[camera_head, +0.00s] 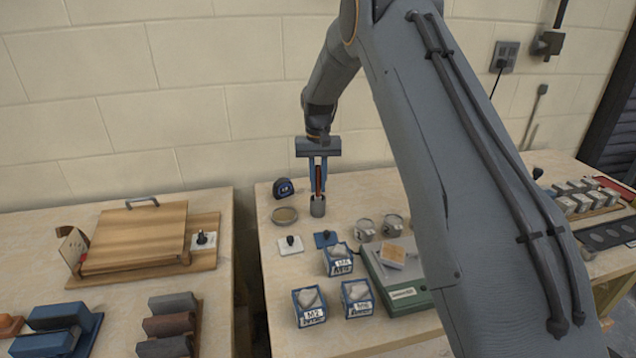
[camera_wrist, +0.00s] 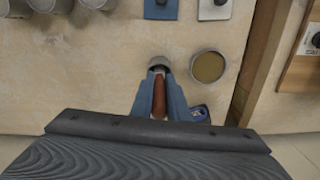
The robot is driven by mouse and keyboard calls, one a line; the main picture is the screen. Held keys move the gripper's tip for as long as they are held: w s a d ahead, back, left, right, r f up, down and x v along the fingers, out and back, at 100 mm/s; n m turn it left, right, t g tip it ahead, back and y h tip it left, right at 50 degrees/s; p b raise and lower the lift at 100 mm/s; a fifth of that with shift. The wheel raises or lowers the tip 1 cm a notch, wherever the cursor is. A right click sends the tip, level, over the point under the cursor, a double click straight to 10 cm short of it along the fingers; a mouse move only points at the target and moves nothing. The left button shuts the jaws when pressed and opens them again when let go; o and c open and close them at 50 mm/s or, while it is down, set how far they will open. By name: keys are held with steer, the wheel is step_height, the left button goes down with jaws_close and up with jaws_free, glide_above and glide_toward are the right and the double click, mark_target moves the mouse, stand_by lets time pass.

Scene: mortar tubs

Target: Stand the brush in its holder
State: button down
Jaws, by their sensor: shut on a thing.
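The brush (camera_head: 319,178) is upright between the fingers of my gripper (camera_head: 318,180); its reddish-brown handle also shows in the wrist view (camera_wrist: 159,97). My gripper's blue fingers (camera_wrist: 160,85) are shut on the handle. The holder, a small grey cup (camera_head: 318,206), stands at the back of the right-hand table, directly under the fingertips. Its dark opening shows just past the fingertips in the wrist view (camera_wrist: 159,64). The brush's lower end is hidden at the cup, so I cannot tell how deep it sits.
A shallow round dish (camera_head: 285,215) and a blue tape measure (camera_head: 284,188) stand close left of the holder. The wall (camera_head: 230,130) is close behind.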

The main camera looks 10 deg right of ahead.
mark_target(318, 168)
steer(key=c, duration=1.6)
jaws_free()
steer(key=shift+c, duration=0.2)
steer(key=shift+r, duration=0.1)
step_height(318, 168, up, 8)
steer(key=b, duration=0.2)
steer(key=shift+f+b, duration=0.2)
steer(key=shift+b, duration=0.1)
steer(key=shift+s, duration=0.1)
steer(key=shift+n+t, duration=0.7)
steer(key=shift+n, duration=0.2)
steer(key=s+f, duration=0.2)
steer(key=s, duration=1)
steer(key=s+f, duration=0.2)
steer(key=s, duration=1)
steer(key=s+f, duration=0.2)
steer(key=s, duration=1)
steer(key=shift+f, duration=0.2)
